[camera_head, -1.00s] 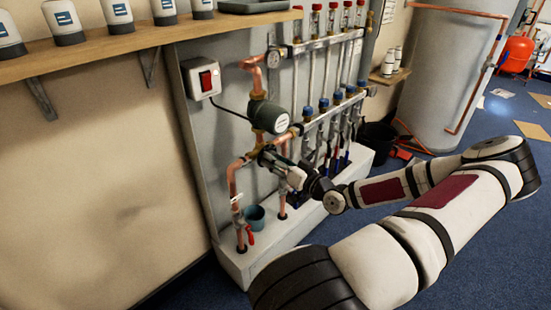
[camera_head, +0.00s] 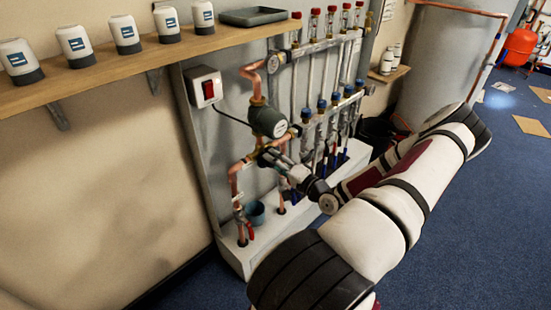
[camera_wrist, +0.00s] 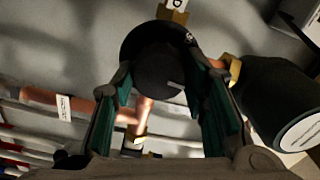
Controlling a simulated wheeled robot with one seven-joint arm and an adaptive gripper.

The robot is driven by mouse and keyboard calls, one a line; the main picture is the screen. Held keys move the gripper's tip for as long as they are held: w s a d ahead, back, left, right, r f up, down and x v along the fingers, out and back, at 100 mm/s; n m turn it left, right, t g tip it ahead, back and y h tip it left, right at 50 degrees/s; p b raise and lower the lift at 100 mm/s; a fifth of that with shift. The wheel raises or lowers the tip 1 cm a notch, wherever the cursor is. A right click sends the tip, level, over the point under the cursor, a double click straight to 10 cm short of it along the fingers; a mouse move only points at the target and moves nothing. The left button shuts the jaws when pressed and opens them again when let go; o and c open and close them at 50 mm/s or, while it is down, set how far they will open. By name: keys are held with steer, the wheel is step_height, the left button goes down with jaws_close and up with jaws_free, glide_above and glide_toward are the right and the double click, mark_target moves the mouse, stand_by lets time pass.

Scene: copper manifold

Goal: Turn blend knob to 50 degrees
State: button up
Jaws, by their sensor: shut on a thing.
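The blend knob (camera_wrist: 155,62) is a dark round knob in the wrist view, with a short pale mark near its lower right rim. My gripper (camera_wrist: 160,80) has its green-padded fingers on either side of the knob and is shut on it. In the head view my gripper (camera_head: 266,157) is at the copper pipework below the dark green pump (camera_head: 268,121). The knob itself is hidden there by the gripper.
The pump (camera_wrist: 283,105) lies close to the right of the gripper in the wrist view. A manifold (camera_head: 325,115) with blue caps stands to the right. A red switch (camera_head: 207,88) and a wooden shelf (camera_head: 110,62) with several bottles are left and above. Blue floor is open at lower right.

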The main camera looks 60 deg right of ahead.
steer(key=shift+m+p, duration=0.55)
steer(key=shift+m, duration=0.65)
steer(key=shift+f+m, duration=0.1)
steer(key=shift+m, duration=0.2)
steer(key=o, duration=1.2)
steer(key=shift+c, duration=0.2)
steer(key=v, duration=1.2)
steer(key=shift+s+d, duration=0.1)
